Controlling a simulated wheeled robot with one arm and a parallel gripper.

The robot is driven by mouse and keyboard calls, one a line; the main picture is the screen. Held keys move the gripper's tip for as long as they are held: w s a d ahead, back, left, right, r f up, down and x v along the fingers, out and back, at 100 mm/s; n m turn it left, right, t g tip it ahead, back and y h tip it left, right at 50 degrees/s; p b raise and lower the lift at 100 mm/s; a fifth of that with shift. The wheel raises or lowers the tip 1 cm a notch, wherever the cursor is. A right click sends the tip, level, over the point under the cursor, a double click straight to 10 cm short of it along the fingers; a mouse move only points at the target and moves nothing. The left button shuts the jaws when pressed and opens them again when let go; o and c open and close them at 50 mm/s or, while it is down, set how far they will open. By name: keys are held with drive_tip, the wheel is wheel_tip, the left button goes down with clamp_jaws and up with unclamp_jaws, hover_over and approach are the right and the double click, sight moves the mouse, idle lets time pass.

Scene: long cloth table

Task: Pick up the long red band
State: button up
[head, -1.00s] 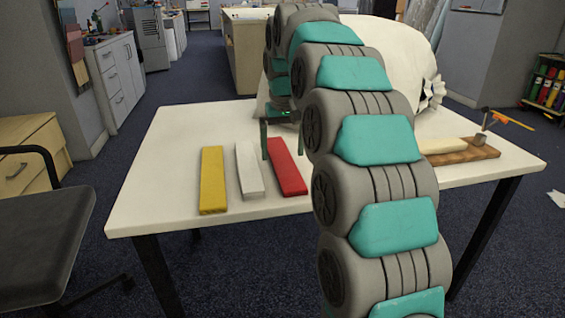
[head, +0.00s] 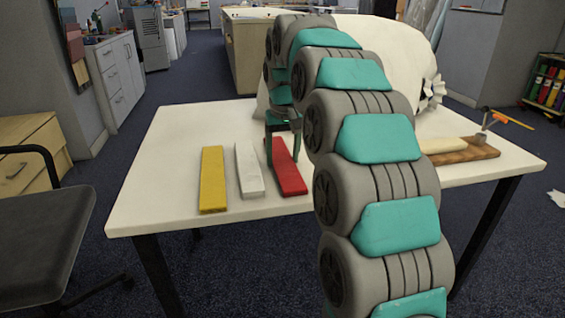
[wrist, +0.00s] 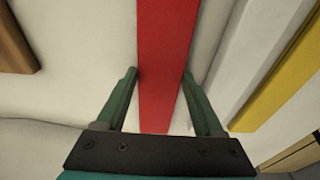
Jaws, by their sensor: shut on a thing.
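The long red band (head: 288,177) lies flat on the white table, at the right of a row of three bands. My gripper (head: 283,157) is down at its far part, one finger on each side. In the wrist view the red band (wrist: 164,50) runs between the two green fingers (wrist: 160,76), and the gripper is shut on it across its width. The band still appears to rest on the tabletop. Part of its far end is hidden by my gripper in the head view.
A white band (head: 249,172) and a yellow band (head: 212,182) lie left of the red one. A wooden board (head: 463,156) with a pale roll is at the right. A large white bundle (head: 393,62) stands behind my arm. The table's front left is clear.

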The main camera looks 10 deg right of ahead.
drive_tip(key=c, duration=0.5)
